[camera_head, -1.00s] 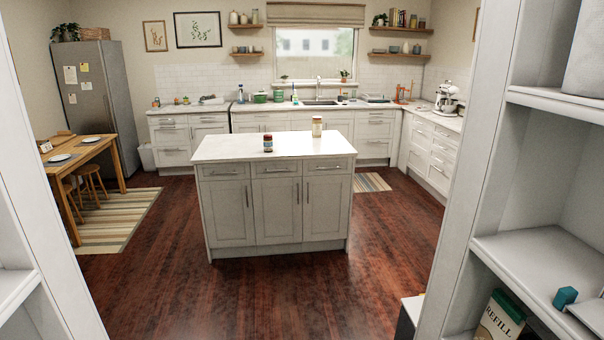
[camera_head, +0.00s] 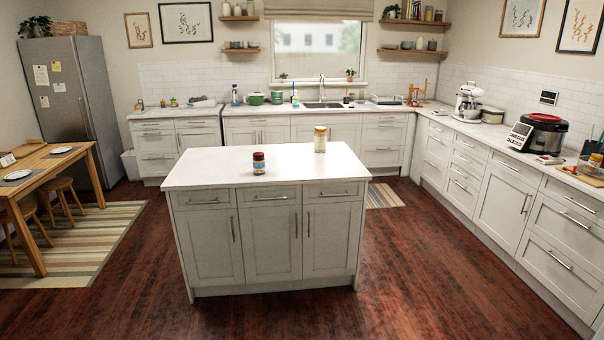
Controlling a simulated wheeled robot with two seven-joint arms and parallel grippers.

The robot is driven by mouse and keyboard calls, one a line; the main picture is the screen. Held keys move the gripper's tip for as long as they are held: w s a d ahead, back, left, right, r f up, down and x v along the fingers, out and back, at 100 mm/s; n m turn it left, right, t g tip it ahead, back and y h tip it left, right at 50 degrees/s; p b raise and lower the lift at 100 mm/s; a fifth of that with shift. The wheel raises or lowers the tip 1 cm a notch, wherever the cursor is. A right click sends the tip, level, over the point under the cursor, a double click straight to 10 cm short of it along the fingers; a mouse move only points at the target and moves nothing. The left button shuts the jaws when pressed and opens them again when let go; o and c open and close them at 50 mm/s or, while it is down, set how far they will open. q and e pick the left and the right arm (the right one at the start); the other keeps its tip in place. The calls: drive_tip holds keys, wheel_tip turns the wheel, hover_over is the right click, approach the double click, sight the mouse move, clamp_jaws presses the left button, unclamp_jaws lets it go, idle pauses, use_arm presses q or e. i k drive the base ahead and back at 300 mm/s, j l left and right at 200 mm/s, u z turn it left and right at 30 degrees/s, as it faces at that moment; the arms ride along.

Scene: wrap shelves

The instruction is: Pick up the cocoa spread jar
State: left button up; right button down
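Two jars stand upright on the white top of the kitchen island (camera_head: 215,170). The other jar (camera_head: 320,140) is taller, pale, with a light tan lid, and stands farther back to the right. Neither of my grippers shows in the head view.
Dark wood floor (camera_head: 400,270) lies open in front of and right of the island. A dining table (camera_head: 45,165) with stools is at left on a striped rug (camera_head: 105,245). Counters with a pressure cooker (camera_head: 539,133) and a stand mixer (camera_head: 468,102) run along the right.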

sight(259, 164)
drive_tip(key=i, duration=1.25)
drive_tip(key=i+j+z, duration=0.1)
drive_tip(key=i, duration=1.1)
drive_tip(key=i+j, duration=0.1)
drive_tip(key=i, duration=1.15)
